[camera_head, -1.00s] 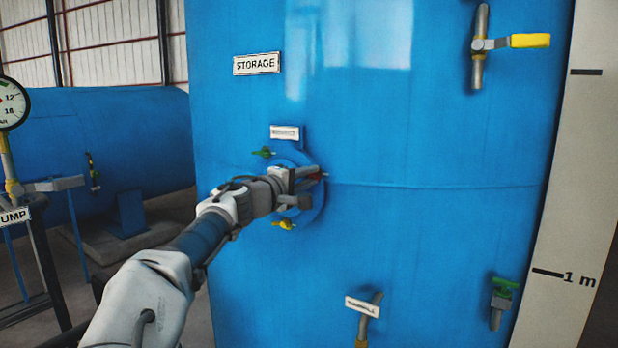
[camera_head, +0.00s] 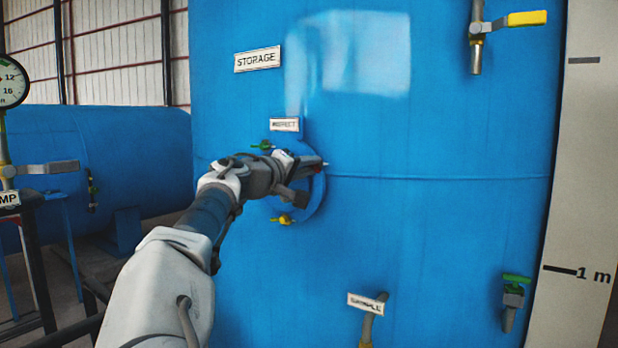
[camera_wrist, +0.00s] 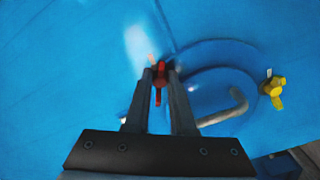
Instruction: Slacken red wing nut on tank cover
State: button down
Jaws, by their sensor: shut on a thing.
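The red wing nut (camera_wrist: 160,77) sits at the edge of the round blue tank cover (camera_wrist: 205,55), between my fingertips in the wrist view. My gripper (camera_wrist: 161,76) is shut on it, with one finger on each side. In the head view, my gripper (camera_head: 316,166) reaches the right side of the cover (camera_head: 318,195), and the red nut (camera_head: 321,165) is mostly hidden behind it. A yellow wing nut (camera_head: 283,219) is at the cover's bottom and also shows in the wrist view (camera_wrist: 273,87). A green wing nut (camera_head: 263,146) is at the upper left.
A bent handle (camera_wrist: 228,108) stands out from the cover near my right finger. An inspection label (camera_head: 285,125) is above the cover.

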jog(key=c, duration=0.8)
grip_release()
jog(key=shift+o, duration=0.2)
jog(key=shift+r+p, duration=0.1)
jog(key=shift+p, duration=0.4)
jog(key=s+a+n+p, duration=0.4)
jog(key=s+a, duration=0.5)
jog(key=s, duration=0.5)
jog(key=shift+s+a+n+p, duration=0.3)
jog(key=shift+n+p, duration=0.1)
jog(key=shift+p, duration=0.4)
